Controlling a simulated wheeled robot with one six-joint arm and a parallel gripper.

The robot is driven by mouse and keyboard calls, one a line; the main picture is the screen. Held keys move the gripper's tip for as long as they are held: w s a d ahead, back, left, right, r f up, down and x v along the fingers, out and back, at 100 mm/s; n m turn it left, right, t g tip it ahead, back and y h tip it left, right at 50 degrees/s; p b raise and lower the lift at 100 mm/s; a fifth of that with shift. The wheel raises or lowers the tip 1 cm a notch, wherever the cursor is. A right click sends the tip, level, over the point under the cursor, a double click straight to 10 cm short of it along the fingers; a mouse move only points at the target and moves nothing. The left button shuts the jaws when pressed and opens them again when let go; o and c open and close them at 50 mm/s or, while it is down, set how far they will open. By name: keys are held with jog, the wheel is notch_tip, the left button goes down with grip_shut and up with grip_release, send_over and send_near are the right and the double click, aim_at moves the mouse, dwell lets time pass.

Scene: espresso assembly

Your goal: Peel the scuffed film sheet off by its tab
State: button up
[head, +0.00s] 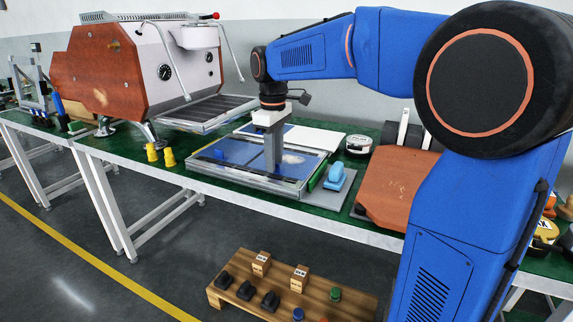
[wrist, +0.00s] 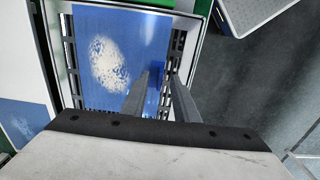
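The blue film sheet (wrist: 135,35) lies inside a shallow framed tray, with a rough white scuffed patch (wrist: 108,65) on it. In the head view the film (head: 236,151) and its tray (head: 240,181) are on the green bench. Nothing shows held. I cannot tell whether the tips touch the film.
A blue tool (head: 335,175) on a grey pad sits right of the tray. A white sheet (head: 317,137) lies behind it, and a round gauge (head: 358,144) beyond. The espresso machine (head: 125,65) and yellow cups (head: 168,157) are left. A brown panel (head: 397,183) is right.

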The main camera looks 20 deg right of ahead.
grip_shut()
dwell(0.3)
notch_tip(320, 180, up, 9)
dwell(1.4)
